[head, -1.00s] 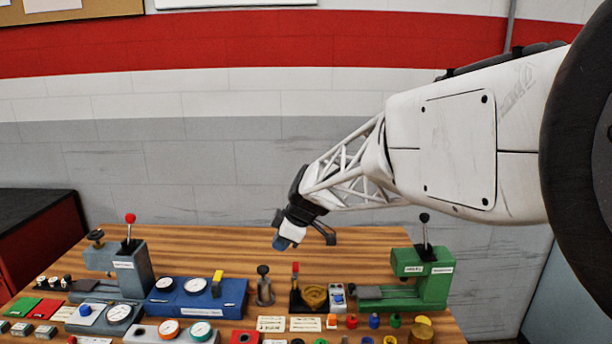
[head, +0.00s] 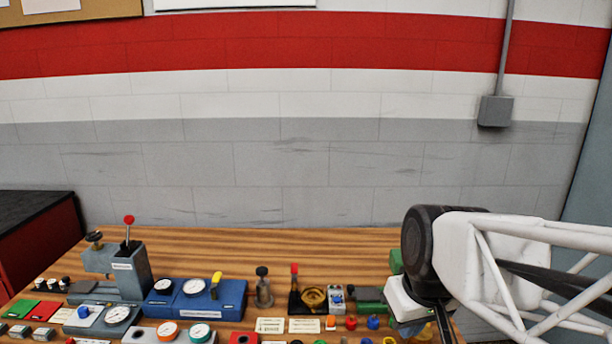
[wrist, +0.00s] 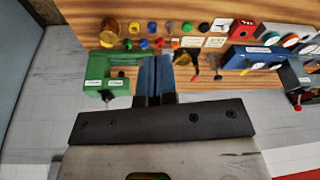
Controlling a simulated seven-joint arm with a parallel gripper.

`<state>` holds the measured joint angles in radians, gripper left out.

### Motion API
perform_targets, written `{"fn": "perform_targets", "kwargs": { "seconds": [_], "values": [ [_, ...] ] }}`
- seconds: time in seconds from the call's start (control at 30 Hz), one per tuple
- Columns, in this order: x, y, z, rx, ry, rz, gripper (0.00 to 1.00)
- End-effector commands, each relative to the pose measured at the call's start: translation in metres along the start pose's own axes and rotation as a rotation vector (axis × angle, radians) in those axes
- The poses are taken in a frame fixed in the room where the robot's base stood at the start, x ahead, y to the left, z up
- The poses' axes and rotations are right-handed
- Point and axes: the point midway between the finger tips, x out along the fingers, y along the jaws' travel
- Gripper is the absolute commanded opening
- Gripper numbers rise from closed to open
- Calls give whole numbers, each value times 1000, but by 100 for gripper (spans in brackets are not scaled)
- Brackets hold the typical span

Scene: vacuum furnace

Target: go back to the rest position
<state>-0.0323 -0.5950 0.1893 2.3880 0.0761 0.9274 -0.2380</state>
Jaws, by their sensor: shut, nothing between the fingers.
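My gripper is in the wrist view (wrist: 154,76), with its two dark blue fingers side by side and shut, nothing between them. In the head view my gripper (head: 422,318) hangs at the lower right, in front of the green press. The wrist view shows the fingers over the bench, beside the green press (wrist: 107,72). In the head view only small parts of that press show around my wrist.
The wooden bench (head: 330,240) carries a grey press (head: 130,270) at left, a blue gauge box (head: 195,298), and several small knobs, labels and gauges along the front. The bench's back strip is clear. A grey wall box (head: 495,111) hangs at upper right.

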Motion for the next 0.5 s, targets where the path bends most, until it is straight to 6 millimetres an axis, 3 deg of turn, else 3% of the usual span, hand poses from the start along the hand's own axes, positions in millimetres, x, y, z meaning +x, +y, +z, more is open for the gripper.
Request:
{"fn": "perform_targets", "kwargs": {
  "seconds": [0.1,0.2,0.5],
  "values": [
    [-1,7,33,116,-3,39,0],
    [0,10,52,188,-6,61,0],
    [2,12,66,245,-8,79,0]
  ]
}}
